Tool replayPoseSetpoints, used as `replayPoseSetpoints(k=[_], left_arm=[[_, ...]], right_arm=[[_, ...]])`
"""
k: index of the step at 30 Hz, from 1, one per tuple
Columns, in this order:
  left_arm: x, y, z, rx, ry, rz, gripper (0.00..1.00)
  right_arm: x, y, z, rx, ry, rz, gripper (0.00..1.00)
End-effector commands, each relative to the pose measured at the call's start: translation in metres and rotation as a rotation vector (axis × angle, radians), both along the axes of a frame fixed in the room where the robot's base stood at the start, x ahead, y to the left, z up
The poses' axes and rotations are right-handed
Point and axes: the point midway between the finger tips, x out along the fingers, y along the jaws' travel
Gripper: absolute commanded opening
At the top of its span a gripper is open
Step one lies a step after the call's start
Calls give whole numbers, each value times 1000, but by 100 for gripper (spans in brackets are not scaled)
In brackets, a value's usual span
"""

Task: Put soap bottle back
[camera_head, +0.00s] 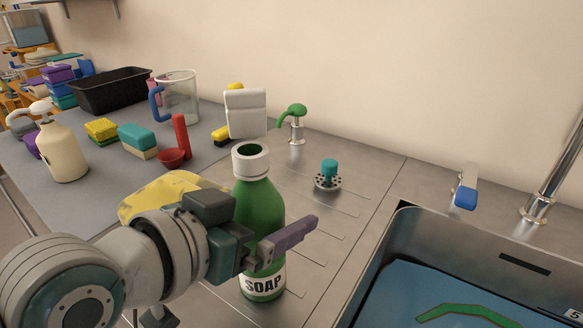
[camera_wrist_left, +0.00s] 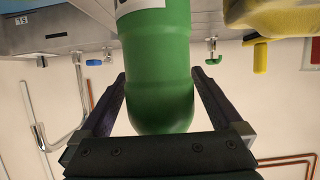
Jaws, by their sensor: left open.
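The green soap bottle (camera_head: 259,208) stands upright on the metal counter, left of the sink. It has a white collar, an open mouth and a white SOAP label near its base. My left gripper (camera_head: 277,232) is open at the bottle's middle, with one purple finger across its near side. In the left wrist view, the green bottle (camera_wrist_left: 158,70) lies between the two spread fingers of my left gripper (camera_wrist_left: 160,84). I cannot tell whether the fingers touch it. My right gripper is not in view.
A yellow object (camera_head: 165,194) sits just behind my left wrist. A cream pump bottle (camera_head: 62,150), sponges (camera_head: 138,139), a red scoop (camera_head: 178,145) and a measuring jug (camera_head: 178,97) stand on the grey mat. A teal-topped drain piece (camera_head: 328,174) and the sink (camera_head: 398,238) are to the right.

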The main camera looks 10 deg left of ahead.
Motion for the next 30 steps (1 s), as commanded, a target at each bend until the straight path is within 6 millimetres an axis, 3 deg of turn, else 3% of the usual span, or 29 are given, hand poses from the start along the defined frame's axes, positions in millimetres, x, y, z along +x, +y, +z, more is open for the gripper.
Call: replayPoseSetpoints(k=[12, 20, 26, 30], left_arm=[[-75, 27, 33, 2, 3, -3, 100], [-98, 36, 42, 3, 8, 0, 100], [-123, 39, 18, 82, 228, 22, 100], [-161, 53, -4, 170, 490, 80, 100]], right_arm=[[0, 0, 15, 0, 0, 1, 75], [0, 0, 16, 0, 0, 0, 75], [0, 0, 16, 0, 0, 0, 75], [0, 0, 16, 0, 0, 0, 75]])
